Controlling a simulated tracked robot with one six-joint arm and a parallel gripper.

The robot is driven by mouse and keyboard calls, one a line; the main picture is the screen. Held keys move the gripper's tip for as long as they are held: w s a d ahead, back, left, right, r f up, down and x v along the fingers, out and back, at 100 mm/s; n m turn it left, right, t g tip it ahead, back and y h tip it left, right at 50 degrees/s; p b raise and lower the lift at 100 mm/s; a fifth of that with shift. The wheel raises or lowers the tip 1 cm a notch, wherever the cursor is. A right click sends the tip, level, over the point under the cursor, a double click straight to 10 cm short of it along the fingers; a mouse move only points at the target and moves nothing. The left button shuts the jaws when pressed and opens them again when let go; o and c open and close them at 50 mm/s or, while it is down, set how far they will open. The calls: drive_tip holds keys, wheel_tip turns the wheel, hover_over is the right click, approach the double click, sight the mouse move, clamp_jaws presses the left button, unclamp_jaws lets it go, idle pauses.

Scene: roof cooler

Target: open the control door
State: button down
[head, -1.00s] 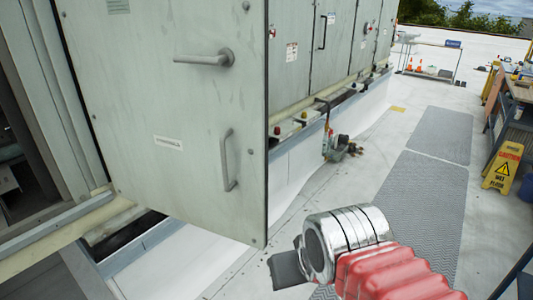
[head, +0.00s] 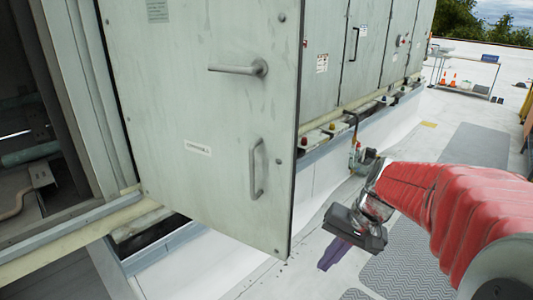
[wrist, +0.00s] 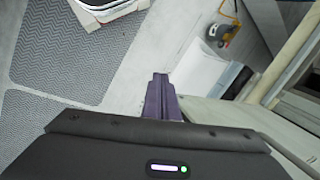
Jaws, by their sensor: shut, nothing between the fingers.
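A grey-green metal door (head: 222,115) stands swung out from the cabinet in the head view, with a dark opening (head: 45,120) to its left. It carries a lever handle (head: 238,69), a lower grab handle (head: 257,168) and a small label (head: 197,148) too small to read. My gripper (head: 335,254) is right of the door's lower free edge, apart from both handles, with its purple fingers pointing down. In the wrist view the fingers (wrist: 160,97) are together and empty. A pale panel (wrist: 215,112) is right of them there; I cannot tell if it is this door.
More cabinet doors (head: 345,45) line the wall behind, above a ledge with valves and fittings (head: 362,157). Grey walkway mats (head: 470,165) lie on the white roof to the right. A rack with cones (head: 463,78) stands far back.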

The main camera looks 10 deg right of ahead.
drive_tip(key=w+d+r+m+t+y, duration=0.1)
drive_tip(key=w+d+r+t+y, duration=0.25)
drive_tip(key=w, duration=0.55)
drive_tip(key=w+d+r+m+t+y, duration=0.1)
drive_tip(key=w+d+r+y, duration=0.25)
drive_tip(key=w+y, duration=0.4)
drive_tip(key=w+d+r+n+t+y, duration=0.1)
drive_tip(key=w+d+r+n, duration=0.1)
drive_tip(key=r, duration=0.5)
drive_tip(key=shift+w+n+y, duration=0.3)
drive_tip(key=shift+w+n, duration=0.1)
drive_tip(key=shift+w, duration=0.4)
drive_tip(key=shift+a, duration=0.15)
drive_tip(key=w+a, duration=0.1)
drive_tip(key=a, duration=1)
drive_tip(key=shift+a, duration=0.15)
